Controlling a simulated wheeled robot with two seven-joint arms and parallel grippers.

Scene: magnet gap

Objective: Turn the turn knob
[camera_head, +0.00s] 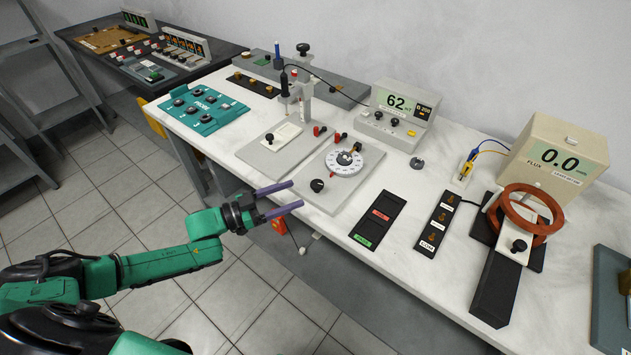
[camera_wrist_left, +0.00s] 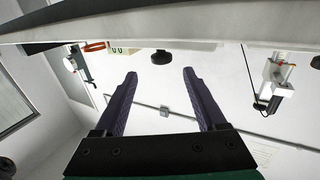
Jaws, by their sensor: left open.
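A white graduated dial (camera_head: 344,160) with a dark centre sits on a light grey plate (camera_head: 352,190) on the white bench. A small black knob (camera_head: 317,185) stands near the plate's front left part. I cannot tell which of these is the turn knob. My left gripper (camera_head: 296,194) is open and empty, its two purple fingers spread just left of the black knob, over the bench's front edge. In the left wrist view, a black knob (camera_wrist_left: 162,57) shows upside down beyond and between the open fingertips (camera_wrist_left: 159,74), apart from them. My right gripper is not in view.
A meter reading 62 (camera_head: 398,103) stands behind the plate. A flux meter (camera_head: 556,150) and orange coils (camera_head: 527,212) are at right. A black tray (camera_head: 378,220) lies right of the plate. A teal board (camera_head: 203,110) is at left. Open floor lies before the bench.

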